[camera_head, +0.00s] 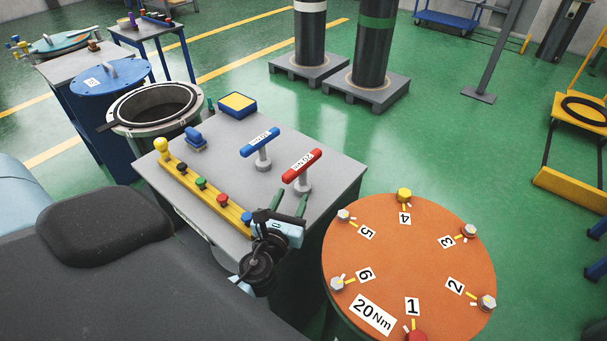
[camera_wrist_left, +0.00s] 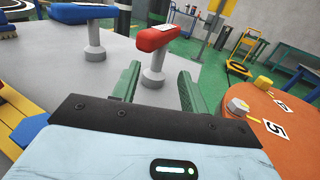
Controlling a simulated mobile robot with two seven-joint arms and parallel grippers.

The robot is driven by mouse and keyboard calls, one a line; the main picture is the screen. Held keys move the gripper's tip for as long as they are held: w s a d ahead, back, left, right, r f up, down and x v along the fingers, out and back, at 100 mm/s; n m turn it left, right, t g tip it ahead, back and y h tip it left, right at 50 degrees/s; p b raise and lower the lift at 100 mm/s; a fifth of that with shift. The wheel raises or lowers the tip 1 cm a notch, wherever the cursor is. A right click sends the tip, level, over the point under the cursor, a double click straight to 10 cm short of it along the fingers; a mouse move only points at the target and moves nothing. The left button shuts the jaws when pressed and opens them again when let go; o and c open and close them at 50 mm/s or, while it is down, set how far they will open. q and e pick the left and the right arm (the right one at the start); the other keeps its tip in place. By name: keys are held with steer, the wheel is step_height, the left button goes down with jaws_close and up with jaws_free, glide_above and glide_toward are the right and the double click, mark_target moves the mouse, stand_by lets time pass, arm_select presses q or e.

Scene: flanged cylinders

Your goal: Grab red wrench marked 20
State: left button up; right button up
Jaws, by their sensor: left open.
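The red wrench (camera_head: 302,166) has a red bar handle with a white label that reads like 20 Nm, and stands upright on a grey post on the grey table. In the left wrist view the red wrench (camera_wrist_left: 161,38) is straight ahead, beyond the fingers. My left gripper (camera_head: 289,203) is open just in front of the wrench's post. In the left wrist view my left gripper (camera_wrist_left: 158,85) shows two green fingers apart, with the post between them in the picture and nothing held. Whether the fingers reach around the post is unclear. My right gripper is not in view.
A blue wrench (camera_head: 260,143) stands left of the red one. A yellow rail (camera_head: 205,187) with coloured knobs runs along the grey table (camera_head: 335,167). An orange round flange (camera_head: 410,255) with numbered bolts is close on the right. An open cylinder (camera_head: 157,106) stands behind left.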

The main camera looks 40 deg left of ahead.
mark_target(301, 177)
arm_select(q)
steer(key=shift+x, duration=3.8)
steer(key=shift+f, duration=0.2)
jaws_close()
